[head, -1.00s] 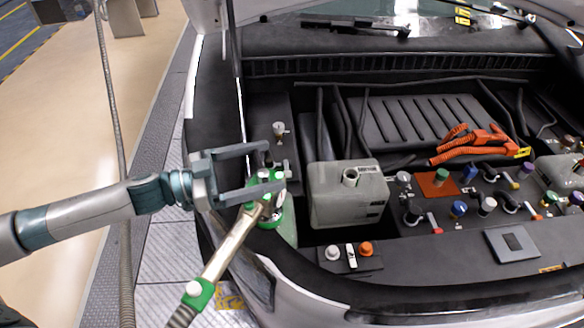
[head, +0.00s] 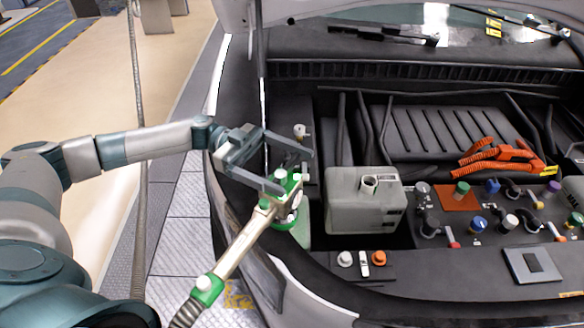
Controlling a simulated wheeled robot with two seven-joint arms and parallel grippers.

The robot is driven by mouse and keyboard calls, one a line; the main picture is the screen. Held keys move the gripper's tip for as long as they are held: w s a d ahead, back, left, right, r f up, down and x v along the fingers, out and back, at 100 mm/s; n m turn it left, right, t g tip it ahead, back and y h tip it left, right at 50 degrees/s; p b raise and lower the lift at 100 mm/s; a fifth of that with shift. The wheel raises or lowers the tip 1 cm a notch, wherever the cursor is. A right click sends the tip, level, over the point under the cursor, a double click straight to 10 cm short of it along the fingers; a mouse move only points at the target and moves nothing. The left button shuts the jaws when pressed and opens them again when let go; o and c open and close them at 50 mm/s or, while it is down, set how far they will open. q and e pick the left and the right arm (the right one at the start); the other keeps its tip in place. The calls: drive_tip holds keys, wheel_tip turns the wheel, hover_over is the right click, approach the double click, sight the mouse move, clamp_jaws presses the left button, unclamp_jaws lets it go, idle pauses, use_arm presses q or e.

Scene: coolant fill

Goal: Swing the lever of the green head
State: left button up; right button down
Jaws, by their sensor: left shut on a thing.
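The green head (head: 290,205), with white details, stands at the car's front left corner beside the grey tank. A beige bar (head: 243,243) runs from it down to the left, to a green collar (head: 207,288) on a ribbed hose. My left gripper (head: 298,170) reaches in from the left, with its two long grey fingers spread around the upper part of the green head. It is shut on that part. The fingers partly hide it, and I cannot make out the lever clearly. My right gripper is not in view.
The grey tank (head: 362,208) stands close to the right of the head. Orange (head: 379,257) and white (head: 345,258) caps sit in front of it. Several coloured caps and orange cables (head: 505,157) lie further right. A grey hanging cable (head: 139,150) is at left.

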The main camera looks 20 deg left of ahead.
sight(284, 168)
use_arm(q)
drive_tip(key=shift+g, duration=0.3)
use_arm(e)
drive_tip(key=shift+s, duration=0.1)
use_arm(q)
drive_tip(key=o, duration=1.4)
drive_tip(key=shift+d, duration=0.1)
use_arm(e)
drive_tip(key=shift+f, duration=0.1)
